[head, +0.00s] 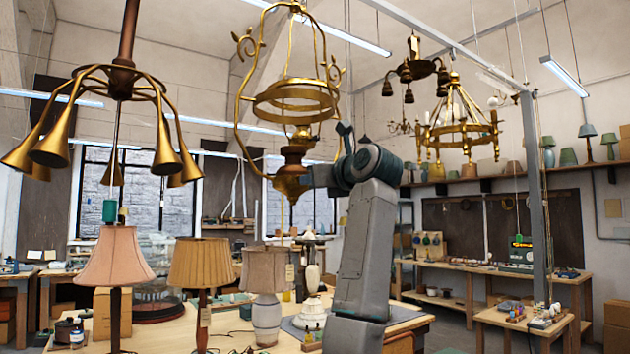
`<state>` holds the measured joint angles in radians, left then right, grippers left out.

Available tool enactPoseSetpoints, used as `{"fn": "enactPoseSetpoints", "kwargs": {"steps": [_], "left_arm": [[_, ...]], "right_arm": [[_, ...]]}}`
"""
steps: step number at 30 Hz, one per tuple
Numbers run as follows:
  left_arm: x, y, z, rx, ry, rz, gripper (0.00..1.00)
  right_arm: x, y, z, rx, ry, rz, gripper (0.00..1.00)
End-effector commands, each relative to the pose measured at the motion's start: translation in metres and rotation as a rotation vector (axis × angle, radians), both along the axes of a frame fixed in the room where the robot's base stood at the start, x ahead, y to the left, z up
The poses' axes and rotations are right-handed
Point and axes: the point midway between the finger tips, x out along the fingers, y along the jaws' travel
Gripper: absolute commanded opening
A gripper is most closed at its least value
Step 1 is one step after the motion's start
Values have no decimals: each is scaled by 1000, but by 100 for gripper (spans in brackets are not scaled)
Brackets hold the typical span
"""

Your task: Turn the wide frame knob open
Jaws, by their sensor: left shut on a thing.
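A wide brass hanging frame (296,103) with two rings and curled side arms hangs at the upper middle. Its dark bronze and brass knob (291,184) is at the bottom, tapering to a point. My left gripper (309,178) reaches it from the right and is shut at the knob's right side. The fingertips are small and partly merge with the knob, so the exact contact is hard to see. The frame hangs upright. My right gripper is not in view.
A lamp with brass horn shades (105,125) hangs at left; a ring chandelier (458,130) hangs at right. Below, a workbench (165,335) carries shaded lamps, including a pink one (115,257) and a pleated tan one (201,263). A grey post (537,190) stands at right.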

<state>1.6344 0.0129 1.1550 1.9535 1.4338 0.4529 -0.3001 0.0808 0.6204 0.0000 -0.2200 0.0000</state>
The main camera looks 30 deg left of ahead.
Motion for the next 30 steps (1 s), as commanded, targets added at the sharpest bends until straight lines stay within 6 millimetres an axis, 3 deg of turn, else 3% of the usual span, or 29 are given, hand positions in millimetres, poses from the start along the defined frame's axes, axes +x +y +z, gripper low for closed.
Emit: {"fn": "enactPoseSetpoints", "kwargs": {"steps": [18,30], "left_arm": [[0,0,0,212,509,0,0],[0,0,0,284,683,0,0]], "right_arm": [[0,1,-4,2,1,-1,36],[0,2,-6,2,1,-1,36]]}}
